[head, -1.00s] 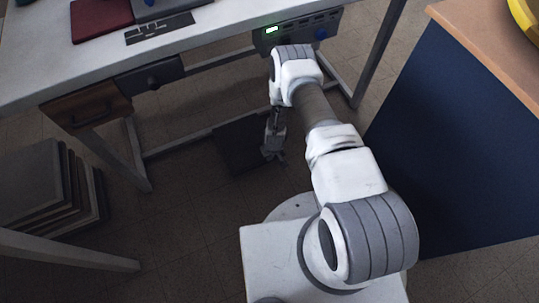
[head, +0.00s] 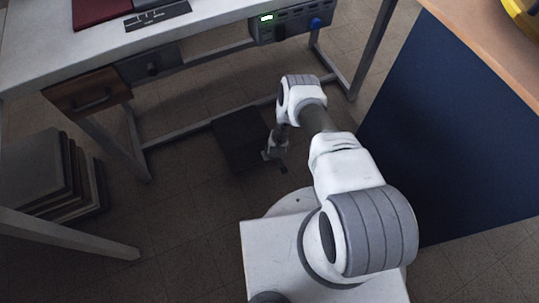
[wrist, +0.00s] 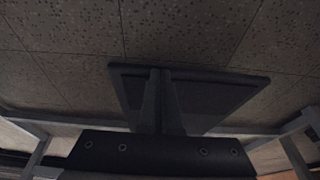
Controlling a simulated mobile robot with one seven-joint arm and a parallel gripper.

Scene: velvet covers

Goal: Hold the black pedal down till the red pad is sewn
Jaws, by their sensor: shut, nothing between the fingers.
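The black pedal (head: 236,136) is a dark flat plate on the floor under the table; it also shows in the wrist view (wrist: 205,95). My gripper (head: 277,157) points down at the pedal's right edge, nearest my base. In the wrist view its shut, empty fingers (wrist: 160,74) overlap the pedal, with the tips near one edge. I cannot tell whether they touch it or whether it is pressed. The red pad (head: 98,10) lies on the table at the top left, partly cut off by the frame.
The white table (head: 45,55) has metal legs and a low crossbar around the pedal. A grey control box (head: 290,25) with a green light hangs under it. Stacked dark slabs (head: 45,180) stand at left. A blue-sided bench (head: 440,130) is close on the right.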

